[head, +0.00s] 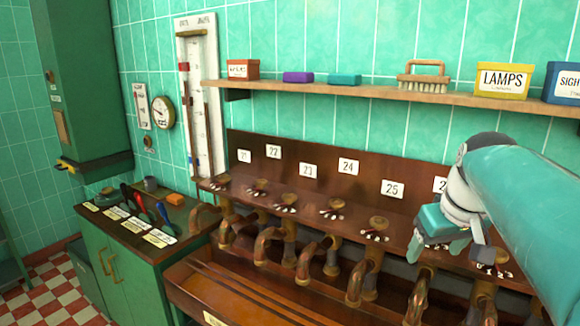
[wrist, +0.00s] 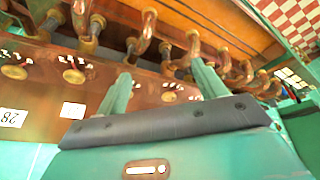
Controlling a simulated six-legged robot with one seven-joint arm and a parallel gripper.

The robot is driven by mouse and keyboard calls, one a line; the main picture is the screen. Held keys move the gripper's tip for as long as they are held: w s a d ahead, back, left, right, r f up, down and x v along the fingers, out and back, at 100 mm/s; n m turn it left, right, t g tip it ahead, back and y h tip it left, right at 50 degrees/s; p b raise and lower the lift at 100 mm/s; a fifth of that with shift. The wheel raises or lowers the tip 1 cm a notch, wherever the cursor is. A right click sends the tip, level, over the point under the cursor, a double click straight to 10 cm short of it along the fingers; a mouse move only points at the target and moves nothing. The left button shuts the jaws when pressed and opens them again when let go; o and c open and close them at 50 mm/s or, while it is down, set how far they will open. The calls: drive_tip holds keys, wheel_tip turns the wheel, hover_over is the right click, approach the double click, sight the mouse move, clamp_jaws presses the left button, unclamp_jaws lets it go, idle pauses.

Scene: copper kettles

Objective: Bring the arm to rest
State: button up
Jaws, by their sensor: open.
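My gripper (head: 437,250) is at the right of the head view, at the end of my teal arm. It is above the brown wooden shelf (head: 324,212) with the copper pipes. In the wrist view my gripper (wrist: 164,76) shows two teal fingers spread apart, with nothing between them. Behind the fingers are the shelf and copper pipes (wrist: 145,35). My arm hides part of the right end of the shelf and the wall behind it.
A wall shelf (head: 380,92) holds a yellow LAMPS box (head: 502,80), a brush (head: 424,78) and small boxes. A green cabinet (head: 135,270) with tools on top stands at the left. Number cards such as 25 (head: 393,189) line the back board. Open floor (head: 50,302) shows at lower left.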

drive_tip(key=s+a+f+m+t, duration=0.1)
drive_tip(key=s+a+f, duration=1.1)
drive_tip(key=s, duration=0.2)
drive_tip(key=shift+s+a+f, duration=0.15)
drive_tip(key=shift+f, duration=0.05)
